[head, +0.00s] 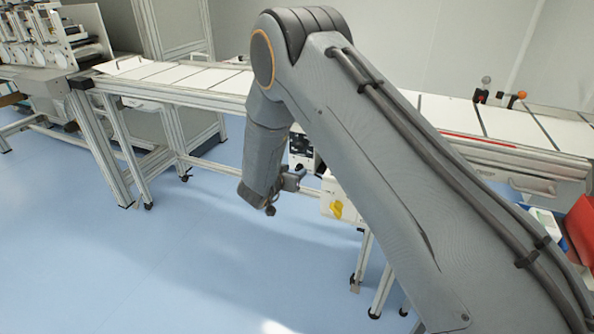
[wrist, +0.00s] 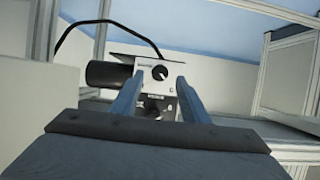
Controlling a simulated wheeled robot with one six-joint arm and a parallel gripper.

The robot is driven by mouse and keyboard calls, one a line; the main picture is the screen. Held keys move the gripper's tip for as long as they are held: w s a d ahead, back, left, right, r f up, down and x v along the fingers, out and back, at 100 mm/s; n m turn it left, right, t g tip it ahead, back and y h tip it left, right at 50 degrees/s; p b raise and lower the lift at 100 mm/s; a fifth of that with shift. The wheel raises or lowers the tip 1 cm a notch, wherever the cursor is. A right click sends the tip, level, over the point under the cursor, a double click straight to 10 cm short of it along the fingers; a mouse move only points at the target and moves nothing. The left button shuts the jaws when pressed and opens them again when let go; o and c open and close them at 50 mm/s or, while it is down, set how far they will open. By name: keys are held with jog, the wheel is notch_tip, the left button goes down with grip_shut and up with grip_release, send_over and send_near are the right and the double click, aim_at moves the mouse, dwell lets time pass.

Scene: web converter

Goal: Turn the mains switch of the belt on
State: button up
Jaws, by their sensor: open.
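In the wrist view, a pale control box (wrist: 155,92) with a dark round knob (wrist: 159,73) on its face lies ahead, between my fingers in the picture. A black cylinder, like a motor (wrist: 107,74), sits to its left. My gripper (wrist: 158,82) is open, with nothing between its fingers; the gap to the box cannot be judged. In the head view, my gripper (head: 292,181) is beside a white box (head: 328,206) with a yellow part (head: 337,209) under the belt. Labels are too small to read, and I cannot tell which control is the mains switch.
The long conveyor belt (head: 180,76) runs across the head view on metal legs. My arm hides its middle. A machine with rollers (head: 40,45) stands at left, a red bin (head: 582,228) at right. A black cable (wrist: 105,22) arches over the motor. The blue floor at left is clear.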

aim_at(298, 169)
jog(key=shift+x, duration=1.5)
grip_shut()
